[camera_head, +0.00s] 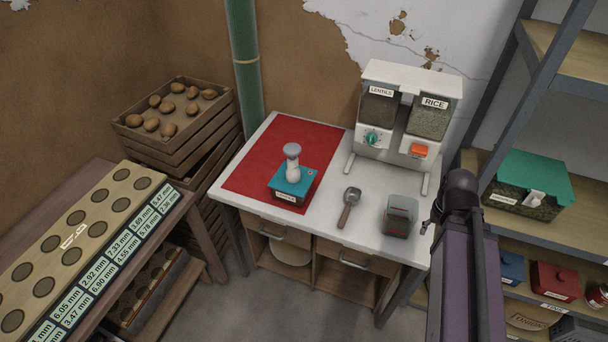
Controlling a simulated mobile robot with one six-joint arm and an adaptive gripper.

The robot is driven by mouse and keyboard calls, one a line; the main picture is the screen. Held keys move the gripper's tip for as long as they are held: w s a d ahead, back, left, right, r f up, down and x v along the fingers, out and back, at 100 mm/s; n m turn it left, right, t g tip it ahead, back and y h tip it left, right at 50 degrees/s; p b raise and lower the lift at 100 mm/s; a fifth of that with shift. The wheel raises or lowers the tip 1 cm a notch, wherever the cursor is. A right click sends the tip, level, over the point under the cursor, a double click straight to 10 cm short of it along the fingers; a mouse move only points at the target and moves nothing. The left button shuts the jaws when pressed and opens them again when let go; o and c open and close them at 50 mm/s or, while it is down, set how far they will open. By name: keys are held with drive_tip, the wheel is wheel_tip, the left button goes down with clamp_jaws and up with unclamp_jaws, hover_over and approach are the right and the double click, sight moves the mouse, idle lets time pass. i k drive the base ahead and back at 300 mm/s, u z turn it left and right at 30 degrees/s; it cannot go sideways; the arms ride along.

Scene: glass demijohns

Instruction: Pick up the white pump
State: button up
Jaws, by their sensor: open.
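A small white upright piece with a rounded grey top, which looks like the white pump (292,167), stands on the teal lid of a labelled box (289,188). The box sits on the red mat (257,159) on the white-topped table. The pump's upper part is unobstructed. My arm, purple with a dark joint at its top, rises at the right, in front of the table's right edge. It is well to the right of the pump and apart from it. I cannot make out my gripper's fingers.
A scoop (348,207) and a grey clear container (400,216) lie right of the box. A dispenser labelled lentils and rice (407,118) stands behind. A shelf (558,57) is at right. Potato crates (178,122) and a board with holes (76,236) are at left.

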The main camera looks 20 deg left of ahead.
sight(293, 171)
drive_tip(key=k, duration=1.45)
drive_tip(key=u, duration=1.6)
drive_tip(key=i, duration=1.05)
drive_tip(key=z, duration=0.1)
